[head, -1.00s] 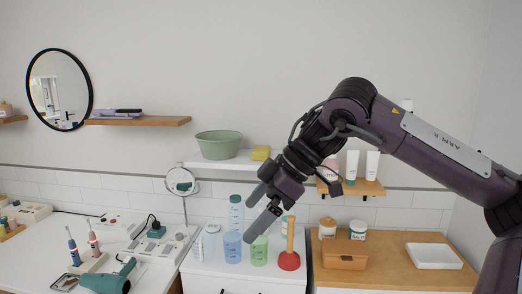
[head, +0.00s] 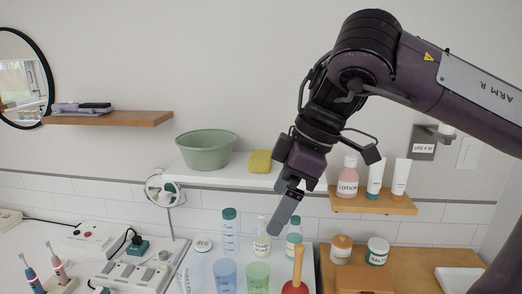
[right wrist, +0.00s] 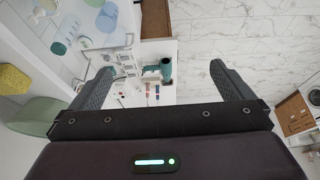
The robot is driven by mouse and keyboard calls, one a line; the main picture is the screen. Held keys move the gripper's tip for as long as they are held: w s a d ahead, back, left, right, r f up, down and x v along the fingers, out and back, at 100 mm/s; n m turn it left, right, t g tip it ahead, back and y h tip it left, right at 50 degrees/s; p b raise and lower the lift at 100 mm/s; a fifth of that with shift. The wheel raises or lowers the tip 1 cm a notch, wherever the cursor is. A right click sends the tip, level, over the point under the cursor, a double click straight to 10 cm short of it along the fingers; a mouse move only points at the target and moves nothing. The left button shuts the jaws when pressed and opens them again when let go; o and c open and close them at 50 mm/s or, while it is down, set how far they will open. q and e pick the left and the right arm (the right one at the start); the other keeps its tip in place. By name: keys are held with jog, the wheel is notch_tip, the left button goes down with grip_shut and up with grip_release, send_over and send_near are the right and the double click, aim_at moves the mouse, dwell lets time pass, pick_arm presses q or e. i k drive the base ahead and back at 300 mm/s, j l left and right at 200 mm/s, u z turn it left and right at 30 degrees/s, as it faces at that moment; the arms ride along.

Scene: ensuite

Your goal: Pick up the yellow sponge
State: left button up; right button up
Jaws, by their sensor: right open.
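The yellow sponge (head: 260,162) lies on the white wall shelf (head: 225,173), just right of the green bowl (head: 206,150). It also shows in the right wrist view (right wrist: 14,78) at the left edge. My right gripper (head: 285,212) is in front of and below the shelf's right end, to the right of and lower than the sponge, pointing down. In the right wrist view its two fingers (right wrist: 165,85) are wide apart with nothing between them. The sponge is outside the fingers. My left gripper is not in view.
Below the shelf stand bottles (head: 230,232), cups (head: 258,276) and a plunger (head: 296,272) on a white counter. A small wooden shelf with a lotion bottle (head: 347,178) and tubes is at right. A round mirror (head: 160,190) stands left.

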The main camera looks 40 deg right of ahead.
aim_at(260, 161)
jog(key=i+l, duration=0.25)
jog(key=l, duration=0.15)
jog(key=i+l, duration=0.55)
jog(key=l, duration=0.2)
